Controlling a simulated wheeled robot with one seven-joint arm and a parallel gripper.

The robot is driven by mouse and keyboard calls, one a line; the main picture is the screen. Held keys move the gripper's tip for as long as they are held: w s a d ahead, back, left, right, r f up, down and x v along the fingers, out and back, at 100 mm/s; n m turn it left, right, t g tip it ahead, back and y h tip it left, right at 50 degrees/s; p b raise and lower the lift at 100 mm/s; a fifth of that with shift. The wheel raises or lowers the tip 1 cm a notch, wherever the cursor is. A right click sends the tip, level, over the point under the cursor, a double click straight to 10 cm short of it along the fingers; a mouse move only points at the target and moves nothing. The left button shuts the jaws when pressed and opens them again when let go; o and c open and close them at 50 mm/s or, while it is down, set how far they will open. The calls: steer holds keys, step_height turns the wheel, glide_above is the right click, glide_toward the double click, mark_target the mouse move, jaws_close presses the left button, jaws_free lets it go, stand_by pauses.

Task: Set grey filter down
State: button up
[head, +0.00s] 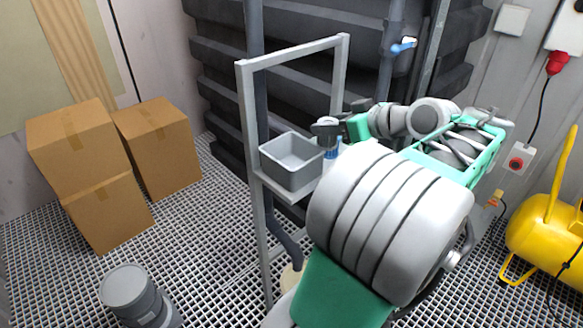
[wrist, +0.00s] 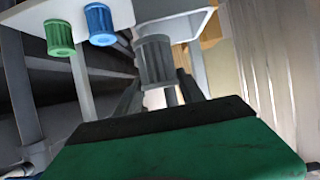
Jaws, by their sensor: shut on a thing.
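The grey filter (wrist: 155,62), a ribbed cylinder, is between the two fingers of my gripper (wrist: 158,92) in the wrist view. In the head view, a dark grey end, apparently the filter (head: 325,127), shows at my gripper (head: 341,122), above the rack shelf and near the right rim of the grey bin (head: 277,163). A blue filter (head: 331,153) stands on the shelf just below it. The wrist view shows the blue filter (wrist: 99,25) and a green filter (wrist: 58,38) side by side. My arm hides part of the shelf.
The metal rack (head: 245,110) has uprights and a top bar around the shelf. Cardboard boxes (head: 93,215) are stacked at the left. A grey drum (head: 128,288) stands on the grating floor. A yellow machine (head: 540,235) is at the right.

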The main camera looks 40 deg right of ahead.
steer(key=w+a+f, duration=0.1)
steer(key=w+f, duration=0.1)
steer(key=w+a+f+p, duration=0.1)
steer(key=w+a+f, duration=0.1)
steer(key=w+f, duration=0.1)
steer(key=w+a+f, duration=0.1)
steer(key=w+f, duration=0.1)
steer(key=w, duration=0.1)
steer(key=shift+w+a+f+p, duration=0.2)
steer(key=shift+f+p, duration=0.1)
steer(key=shift+p, duration=0.1)
step_height(320, 180, down, 3)
steer(key=shift+d+r+p, duration=0.1)
steer(key=shift+p, duration=0.35)
steer(key=shift+f, duration=0.35)
steer(key=o, duration=1.3)
steer(key=shift+o, duration=0.2)
steer(key=shift+r, duration=0.1)
